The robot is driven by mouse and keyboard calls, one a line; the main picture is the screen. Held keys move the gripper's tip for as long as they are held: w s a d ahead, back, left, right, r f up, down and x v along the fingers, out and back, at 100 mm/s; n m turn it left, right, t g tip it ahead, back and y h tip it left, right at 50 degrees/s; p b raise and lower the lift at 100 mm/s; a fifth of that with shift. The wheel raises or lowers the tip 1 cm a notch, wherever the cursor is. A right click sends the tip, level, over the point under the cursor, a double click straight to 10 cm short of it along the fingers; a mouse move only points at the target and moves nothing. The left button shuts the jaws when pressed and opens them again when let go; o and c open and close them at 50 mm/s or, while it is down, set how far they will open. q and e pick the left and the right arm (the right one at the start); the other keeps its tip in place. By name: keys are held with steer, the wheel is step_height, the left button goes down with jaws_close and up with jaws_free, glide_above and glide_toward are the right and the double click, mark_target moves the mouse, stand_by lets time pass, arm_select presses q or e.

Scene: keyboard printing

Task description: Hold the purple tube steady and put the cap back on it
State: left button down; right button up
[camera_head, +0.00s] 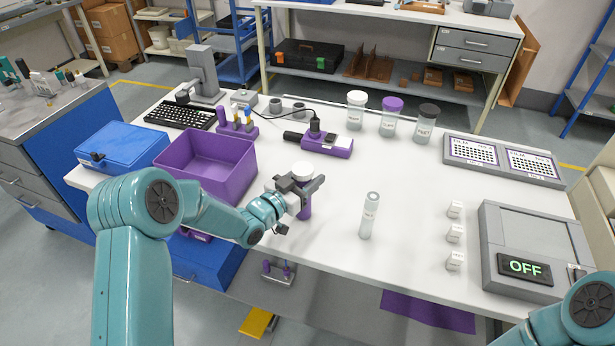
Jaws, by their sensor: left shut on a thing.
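The purple tube (304,209) stands upright near the middle of the white table, mostly hidden by my left gripper. My left gripper (301,188) is shut around it. A round white piece (302,171) shows at its top, just above the jaws; I cannot tell whether it is a cap seated on the tube. My right arm shows only at the bottom right corner, and its gripper is out of view.
A clear labelled tube (368,217) stands right of my left gripper. A purple bin (205,178) is left of it. Small white blocks (455,234) and a grey box reading OFF (540,240) are at right. Lidded jars (389,118) stand behind. The table centre is fairly clear.

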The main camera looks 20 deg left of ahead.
arm_select(q)
steer(key=shift+f, duration=0.2)
steer(key=shift+c, duration=2.4)
jaws_free()
steer(key=shift+r, duration=0.1)
steer(key=shift+r, duration=0.25)
steer(key=b+v, duration=0.2)
steer(key=v, duration=1)
steer(key=shift+f, duration=0.15)
